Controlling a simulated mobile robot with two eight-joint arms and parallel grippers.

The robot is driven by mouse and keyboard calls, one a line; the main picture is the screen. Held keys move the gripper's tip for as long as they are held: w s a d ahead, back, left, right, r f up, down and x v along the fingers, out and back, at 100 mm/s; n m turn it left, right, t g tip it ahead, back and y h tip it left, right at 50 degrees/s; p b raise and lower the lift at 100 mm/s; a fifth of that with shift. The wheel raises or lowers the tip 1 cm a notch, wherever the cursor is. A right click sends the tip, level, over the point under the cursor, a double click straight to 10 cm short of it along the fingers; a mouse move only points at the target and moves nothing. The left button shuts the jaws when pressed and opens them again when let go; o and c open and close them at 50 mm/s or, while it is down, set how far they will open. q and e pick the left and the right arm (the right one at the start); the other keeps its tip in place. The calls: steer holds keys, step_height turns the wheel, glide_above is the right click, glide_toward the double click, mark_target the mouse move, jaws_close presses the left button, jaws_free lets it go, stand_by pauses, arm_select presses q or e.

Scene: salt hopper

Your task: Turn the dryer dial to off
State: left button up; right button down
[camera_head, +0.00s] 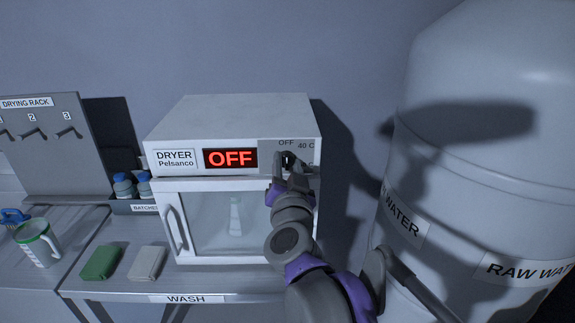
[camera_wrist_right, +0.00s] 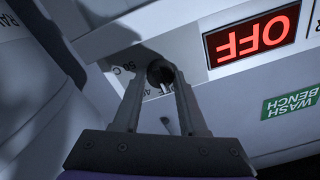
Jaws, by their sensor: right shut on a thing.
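The dryer (camera_head: 232,115) is a white box on the bench, with a glass door and a red display (camera_head: 230,158) reading OFF. The display also shows upside down in the right wrist view (camera_wrist_right: 252,36). The dark round dial (camera_wrist_right: 160,74) is on the dryer's front panel, between the fingers of my right gripper (camera_wrist_right: 160,88). In the head view my right gripper (camera_head: 291,165) covers most of the dial, below the OFF and 40 C marks. The gripper is shut on the dial. The dial's exact pointer direction is hard to make out. My left gripper is not in view.
A large raw water tank (camera_head: 480,150) stands close on the right. A drying rack (camera_head: 50,140), blue-capped bottles (camera_head: 124,186), a mug (camera_head: 38,244), a green sponge (camera_head: 101,262) and a pale sponge (camera_head: 147,263) are to the left. A flask (camera_head: 236,218) shows behind the dryer's glass.

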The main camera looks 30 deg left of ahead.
steer(key=shift+c, duration=2.2)
jaws_free()
steer(key=v, duration=1.1)
steer(key=shift+b, duration=0.4)
